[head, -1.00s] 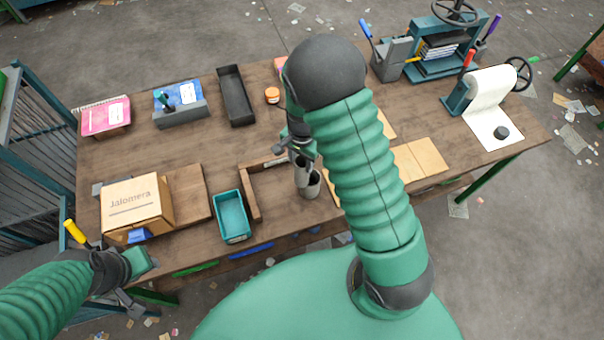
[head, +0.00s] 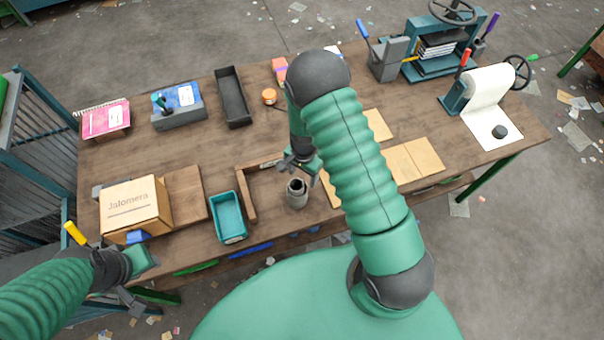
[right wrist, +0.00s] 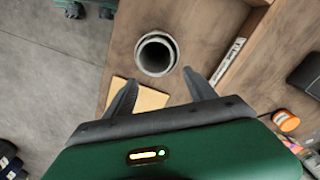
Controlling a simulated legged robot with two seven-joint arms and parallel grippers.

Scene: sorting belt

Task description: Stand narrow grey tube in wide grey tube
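The wide grey tube (head: 297,199) stands upright on the table near its front edge. The narrow grey tube (head: 297,184) is inside it, with its rim showing at the top. In the right wrist view the narrow tube's rim (right wrist: 141,53) sits as a ring within the wide tube's rim (right wrist: 178,54). My right gripper (head: 298,166) is just behind and above the tubes. Its fingers (right wrist: 160,77) are spread apart with nothing between them. My left gripper (head: 130,300) hangs off the table's front left; its fingers are too unclear to judge.
A brown wooden angle piece (head: 249,200) lies left of the tubes, with a teal tray (head: 242,213) beyond it. A cardboard box (head: 134,207) is farther left. Flat tan sheets (head: 415,160) lie right. An orange jar (head: 269,97) and black tray (head: 234,98) stand behind.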

